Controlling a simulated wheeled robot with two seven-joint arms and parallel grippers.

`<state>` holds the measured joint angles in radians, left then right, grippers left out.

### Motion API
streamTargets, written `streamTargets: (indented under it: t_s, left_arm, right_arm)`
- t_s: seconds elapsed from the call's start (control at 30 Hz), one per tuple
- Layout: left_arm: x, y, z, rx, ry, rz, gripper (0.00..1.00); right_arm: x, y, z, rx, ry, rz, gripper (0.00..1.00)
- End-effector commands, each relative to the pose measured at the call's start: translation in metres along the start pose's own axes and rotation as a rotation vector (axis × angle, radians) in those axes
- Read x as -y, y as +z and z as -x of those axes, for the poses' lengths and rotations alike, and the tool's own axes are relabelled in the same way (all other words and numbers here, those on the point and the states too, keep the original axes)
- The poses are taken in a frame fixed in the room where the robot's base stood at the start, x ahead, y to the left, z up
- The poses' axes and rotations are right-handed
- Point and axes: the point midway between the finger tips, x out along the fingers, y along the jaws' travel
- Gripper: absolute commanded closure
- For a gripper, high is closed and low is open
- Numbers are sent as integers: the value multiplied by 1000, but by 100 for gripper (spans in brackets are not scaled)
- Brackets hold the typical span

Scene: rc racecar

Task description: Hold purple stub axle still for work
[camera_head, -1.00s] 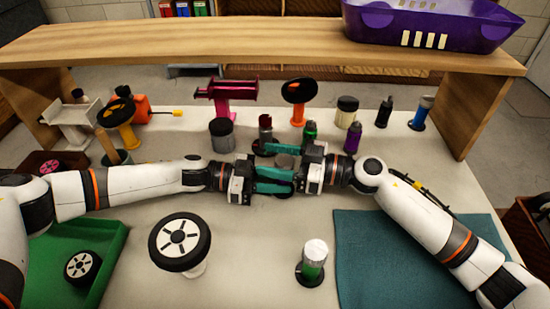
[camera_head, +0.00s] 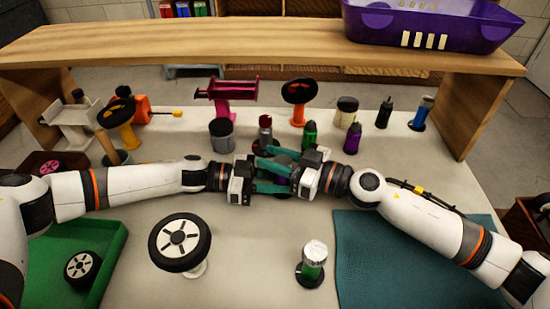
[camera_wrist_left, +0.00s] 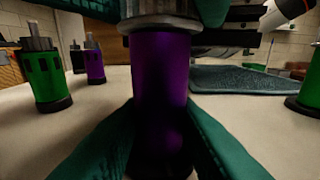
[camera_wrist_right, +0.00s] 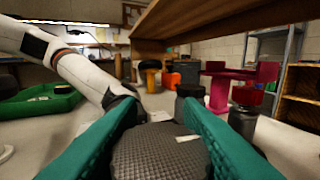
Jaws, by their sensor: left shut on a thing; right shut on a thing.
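The purple stub axle (camera_wrist_left: 160,85) stands upright in the left wrist view, with a grey metal collar (camera_wrist_left: 160,20) at its top. My left gripper (camera_head: 284,180) is shut on its purple body from both sides. My right gripper (camera_head: 268,158) is just above, shut on a dark ribbed round piece (camera_wrist_right: 158,150) at the top of the axle. In the head view the fingers hide most of the axle, and only a bit of purple shows. Whether the ribbed piece is seated on the collar I cannot tell.
Behind stand green (camera_head: 310,135) and purple (camera_head: 353,138) pieces, a grey pot (camera_head: 221,135) and a magenta stand (camera_head: 226,95). In front are a wheel (camera_head: 180,243) on a stand and a green piece with a silver top (camera_head: 313,262). A teal mat (camera_head: 400,265) lies at right.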

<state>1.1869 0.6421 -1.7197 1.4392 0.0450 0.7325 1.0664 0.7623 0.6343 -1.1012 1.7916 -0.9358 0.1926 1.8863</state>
Motion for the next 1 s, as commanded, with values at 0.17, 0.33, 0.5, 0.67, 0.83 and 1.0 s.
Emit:
streamTargets:
  t_s: [0.17, 0.33, 0.5, 0.67, 0.83, 1.0]
  left_arm:
    - [1, 0, -1, 1, -3, 1, 92]
    - [1, -1, -2, 0, -3, 2, 92]
    - [2, -1, -2, 0, -3, 2, 92]
    - [2, -1, -2, -1, -4, 2, 92]
    - [2, -1, -2, -1, -4, 2, 92]
    - [2, -1, -2, -2, -3, 2, 92]
  right_arm:
    - [0, 4, 0, 9, -136, 2, 90]
    - [2, 3, 0, 15, -266, -6, 90]
    - [4, 2, 0, 12, -368, -6, 90]
    - [5, 2, 1, 11, -434, -3, 90]
    - [7, 2, 2, 7, -470, -2, 90]
    - [8, 2, 2, 4, -480, 0, 90]
